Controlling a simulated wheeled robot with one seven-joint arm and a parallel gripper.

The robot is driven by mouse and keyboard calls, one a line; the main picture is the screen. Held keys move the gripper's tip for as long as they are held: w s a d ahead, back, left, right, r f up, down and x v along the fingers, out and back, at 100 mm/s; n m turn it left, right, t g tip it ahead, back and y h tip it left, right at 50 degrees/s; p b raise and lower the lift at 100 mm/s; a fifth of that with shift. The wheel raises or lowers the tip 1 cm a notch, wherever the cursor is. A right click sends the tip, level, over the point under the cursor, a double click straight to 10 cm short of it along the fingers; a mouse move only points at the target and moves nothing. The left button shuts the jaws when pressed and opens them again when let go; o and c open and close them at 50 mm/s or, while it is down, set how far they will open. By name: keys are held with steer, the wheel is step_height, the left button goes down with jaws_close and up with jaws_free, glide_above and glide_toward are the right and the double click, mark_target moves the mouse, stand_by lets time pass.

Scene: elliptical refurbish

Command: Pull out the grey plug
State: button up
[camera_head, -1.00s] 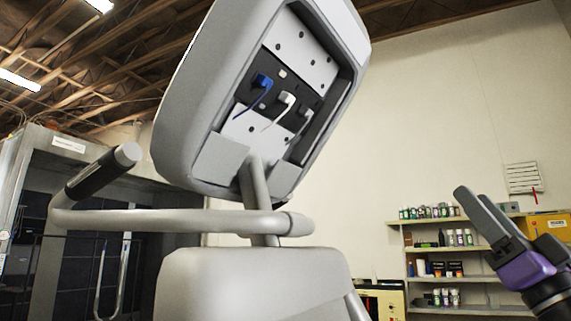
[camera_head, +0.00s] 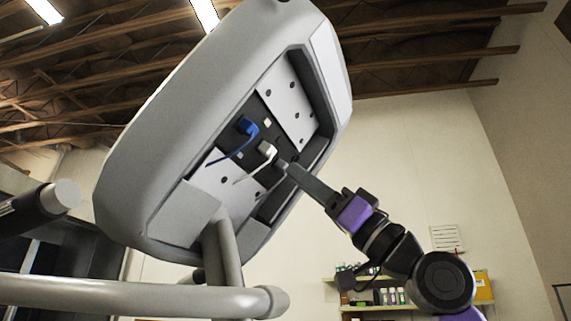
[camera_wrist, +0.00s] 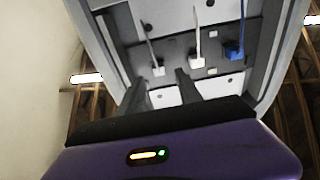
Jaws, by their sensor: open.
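The grey plug (camera_wrist: 158,69) sits in the dark socket strip, with its cable hanging from it, at the left of the row in the wrist view. My gripper (camera_wrist: 161,78) is open, its two fingers pointing at the strip, and the grey plug appears between and just beyond the fingertips. I cannot tell whether they touch it. In the head view my gripper (camera_head: 290,169) reaches in from the right and largely hides the grey plug. A white plug (camera_head: 267,149) is in the middle and a blue plug (camera_head: 247,127) at the left, both seated.
The sockets lie in a recess of the tilted grey console (camera_head: 150,140), whose raised rim surrounds them. The white plug stands close beside my right finger in the wrist view. A grey handrail (camera_head: 140,292) crosses below. Shelves (camera_head: 365,298) stand far back by the wall.

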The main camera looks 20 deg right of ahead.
mark_target(282, 167)
steer(key=shift+p+x, duration=0.7)
steer(key=shift+x, duration=1.6)
jaws_close()
